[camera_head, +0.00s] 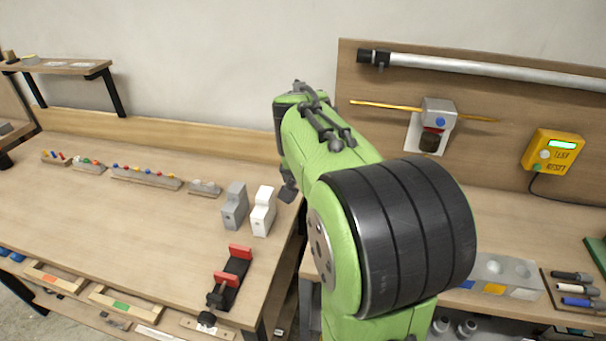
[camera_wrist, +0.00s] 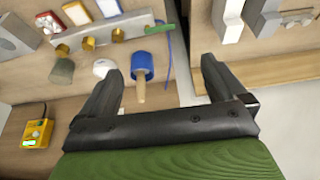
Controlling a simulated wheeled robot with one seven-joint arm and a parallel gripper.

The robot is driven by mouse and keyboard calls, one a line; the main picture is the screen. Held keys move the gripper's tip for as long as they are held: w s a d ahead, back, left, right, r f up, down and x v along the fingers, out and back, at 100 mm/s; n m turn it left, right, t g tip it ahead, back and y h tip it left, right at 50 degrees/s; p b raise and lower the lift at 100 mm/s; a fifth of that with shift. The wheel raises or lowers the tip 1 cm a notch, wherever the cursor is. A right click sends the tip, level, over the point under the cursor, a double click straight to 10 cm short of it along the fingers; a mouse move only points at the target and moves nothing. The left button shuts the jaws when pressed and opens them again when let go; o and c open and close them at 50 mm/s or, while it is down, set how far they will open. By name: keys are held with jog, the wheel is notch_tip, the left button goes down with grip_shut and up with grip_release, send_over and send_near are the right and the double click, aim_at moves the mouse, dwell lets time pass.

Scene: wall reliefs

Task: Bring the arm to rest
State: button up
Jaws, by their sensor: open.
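My gripper (camera_wrist: 161,68) is open in the wrist view, with its two dark fingers spread wide and nothing held between them. A blue cylinder with a tan peg (camera_wrist: 142,72) shows between the fingers in the picture, apparently beyond them and not gripped. In the head view my green arm with its black ribbed joint fills the middle and reaches toward the back wall. The gripper is mostly hidden there behind the arm; a small dark part shows by the right edge of the left bench.
The left bench (camera_head: 130,205) holds a grey block (camera_head: 235,206), a white block (camera_head: 263,211) and a red-and-black clamp (camera_head: 230,278). At right, a wooden back panel (camera_head: 480,90) bears a metal tube (camera_head: 490,71) and a yellow test box (camera_head: 552,152). The left bench's middle is clear.

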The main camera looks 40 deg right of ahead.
jog(key=s+a+n+t+y+p, duration=0.1)
jog(key=s+a+n+t+y, duration=0.1)
jog(key=s+a+n, duration=0.8)
jog(key=s+a+y, duration=0.1)
jog(key=s+a, duration=0.5)
jog(key=a, duration=0.3)
jog(key=shift+a+f+n+t+y+p, duration=0.25)
jog(key=shift+a+n+t+y+p, duration=0.05)
jog(key=shift+t, duration=0.1)
